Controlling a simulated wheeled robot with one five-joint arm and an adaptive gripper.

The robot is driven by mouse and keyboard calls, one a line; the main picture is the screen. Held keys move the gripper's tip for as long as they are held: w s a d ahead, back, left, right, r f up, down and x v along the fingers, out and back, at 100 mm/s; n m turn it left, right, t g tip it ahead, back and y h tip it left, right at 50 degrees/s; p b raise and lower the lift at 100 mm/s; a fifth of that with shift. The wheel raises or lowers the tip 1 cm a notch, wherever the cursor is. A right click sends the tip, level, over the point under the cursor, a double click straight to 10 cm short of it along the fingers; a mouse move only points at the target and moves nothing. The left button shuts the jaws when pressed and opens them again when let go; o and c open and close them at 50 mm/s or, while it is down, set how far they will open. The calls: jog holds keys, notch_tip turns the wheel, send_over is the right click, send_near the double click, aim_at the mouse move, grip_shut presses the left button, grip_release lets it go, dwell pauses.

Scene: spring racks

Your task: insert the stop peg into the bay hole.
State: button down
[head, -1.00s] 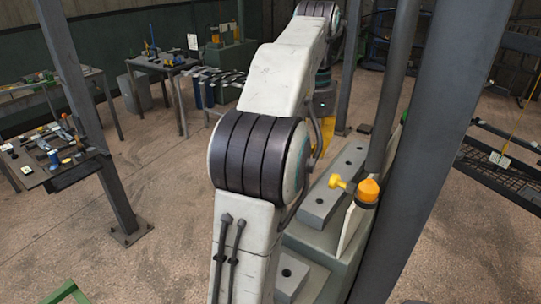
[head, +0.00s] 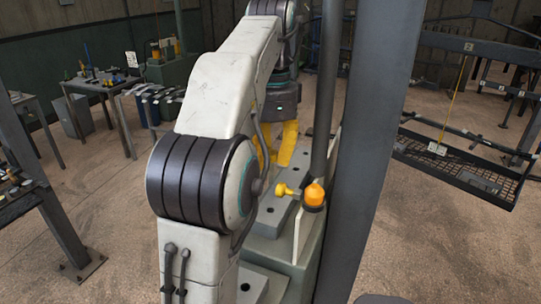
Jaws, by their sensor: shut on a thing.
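My gripper (head: 278,147) hangs at the far end of my white arm, above the grey bench. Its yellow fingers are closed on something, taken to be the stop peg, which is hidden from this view. The fingers point down, and their tips are partly behind my arm. Grey blocks (head: 272,212) with dark round holes lie on the bench below and nearer than the gripper. Which hole is the bay hole cannot be told.
A yellow knob (head: 289,189) and an orange dome (head: 315,194) stand at the bench's right side. A thick grey post (head: 375,130) rises to their right. A hanging mesh rack (head: 460,170) is at right. Work tables (head: 90,88) stand at left.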

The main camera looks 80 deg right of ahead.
aim_at(270, 184)
jog(key=shift+f+b, duration=2.25)
jog(key=shift+f, duration=0.6)
jog(key=shift+p, duration=0.7)
jog(key=shift+f+b, duration=1.6)
jog(key=shift+f, duration=0.55)
jog(key=c, duration=1)
grip_release()
jog(key=shift+c, duration=0.2)
jog(key=shift+r, duration=0.1)
